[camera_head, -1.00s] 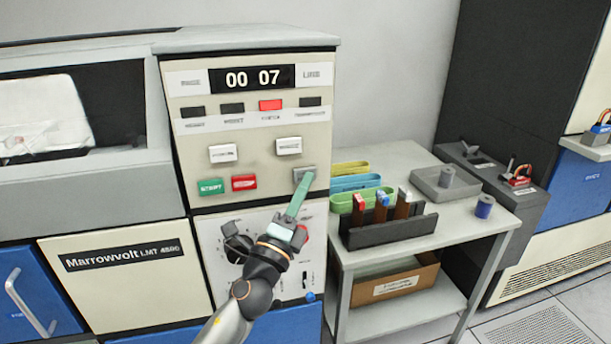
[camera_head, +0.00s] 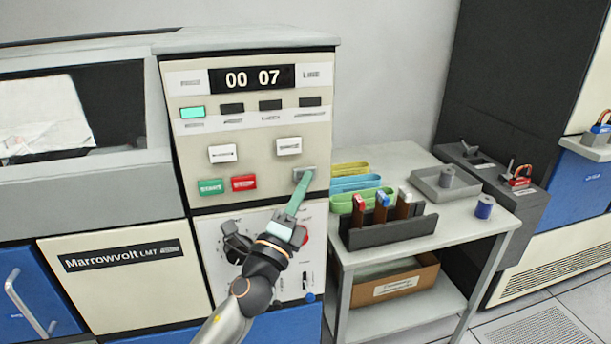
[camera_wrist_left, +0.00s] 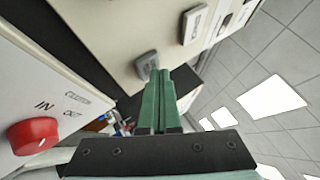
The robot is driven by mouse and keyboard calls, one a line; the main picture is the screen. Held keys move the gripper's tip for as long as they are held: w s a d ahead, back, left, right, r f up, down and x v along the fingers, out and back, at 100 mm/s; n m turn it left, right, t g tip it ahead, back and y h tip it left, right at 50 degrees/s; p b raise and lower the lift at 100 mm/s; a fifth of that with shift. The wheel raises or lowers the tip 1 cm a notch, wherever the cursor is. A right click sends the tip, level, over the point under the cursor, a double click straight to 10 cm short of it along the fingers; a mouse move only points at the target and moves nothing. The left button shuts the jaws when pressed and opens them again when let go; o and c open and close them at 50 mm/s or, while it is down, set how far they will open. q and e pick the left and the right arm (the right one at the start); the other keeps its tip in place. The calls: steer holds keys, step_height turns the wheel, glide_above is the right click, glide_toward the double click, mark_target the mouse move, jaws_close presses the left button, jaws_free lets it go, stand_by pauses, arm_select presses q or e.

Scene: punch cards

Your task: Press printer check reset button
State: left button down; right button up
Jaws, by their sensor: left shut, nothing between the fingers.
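The printer's control panel (camera_head: 260,138) is a cream face with a display (camera_head: 252,78) reading 00 07. A grey button (camera_head: 311,172) sits at its lower right, partly hidden by my left fingertips. My left gripper (camera_head: 302,182) is shut and empty, its green fingers pointing up at that button. In the left wrist view the fingertips (camera_wrist_left: 158,74) are at the grey button (camera_wrist_left: 146,64) and seem to touch it. The leftmost indicator lamp (camera_head: 192,112) is lit green; the other lamps are dark. My right gripper is out of view.
Green (camera_head: 211,187) and red (camera_head: 244,183) buttons and two white buttons share the panel. Below are a black knob (camera_head: 238,246) and a red knob (camera_wrist_left: 34,134). A side table (camera_head: 455,220) with card trays and a black rack (camera_head: 390,232) stands close to the right.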

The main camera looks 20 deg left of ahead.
arm_select(q)
steer(key=shift+s+d, duration=0.35)
steer(key=shift+s, duration=0.25)
steer(key=s+d, duration=0.1)
steer(key=s, duration=0.1)
steer(key=s+d, duration=0.1)
steer(key=s, duration=0.1)
steer(key=shift+d, duration=0.4)
stand_by(0.5)
steer(key=s+a+f+n+g+y+p, duration=0.1)
steer(key=s+f+n+g+p, duration=0.3)
steer(key=f, duration=0.5)
steer(key=s+a+f+n+g+p, duration=0.1)
steer(key=f+n+g, duration=0.1)
steer(key=f+n, duration=0.5)
steer(key=s+f+n+g+h+p, duration=0.1)
steer(key=s+f+n+g+p, duration=0.3)
steer(key=s+f, duration=1.2)
steer(key=s+n+g, duration=0.2)
steer(key=n+g, duration=0.1)
steer(key=n, duration=0.2)
steer(key=shift+s+d+f+n, duration=0.25)
steer(key=shift+d+f+n, duration=0.05)
steer(key=shift+f+n, duration=0.1)
